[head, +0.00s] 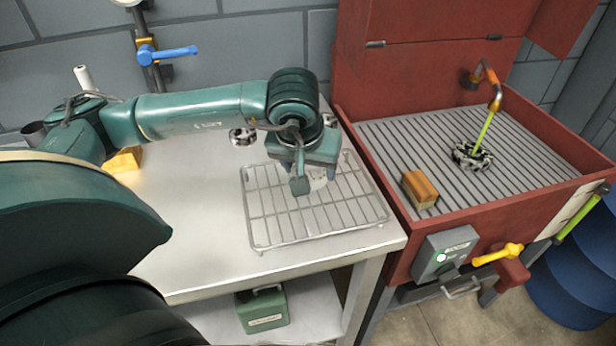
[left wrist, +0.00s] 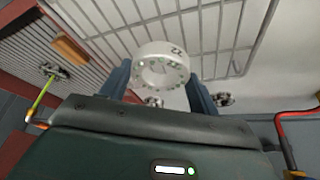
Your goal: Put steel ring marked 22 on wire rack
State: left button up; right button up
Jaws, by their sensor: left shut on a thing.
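The pale steel ring marked 22 (left wrist: 162,66) sits between the two fingers of my left gripper (left wrist: 160,82) in the left wrist view, with its number facing the camera. In the head view my left gripper (head: 311,186) points down over the back middle of the wire rack (head: 270,240), shut on the ring. The ring (head: 319,180) is mostly hidden behind the fingers there. The rack's wires (left wrist: 215,25) show beyond the ring in the wrist view. I cannot tell whether the ring touches the rack. My right gripper is not in view.
The rack lies on a pale metal table (head: 195,230). A dark-patterned ring (head: 243,136) lies behind it. To the right, a red basin (head: 375,165) holds a brush block (head: 420,189) and another ring (head: 472,155) under a spout. The rack's front is clear.

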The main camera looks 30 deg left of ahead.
pick_arm(q)
notch_tip(320, 180, down, 3)
jog(key=shift+f, duration=0.1)
jog(key=shift+f, duration=0.2)
jog(key=o, duration=1.3)
jog(key=shift+r, duration=0.1)
jog(key=shift+c, duration=0.2)
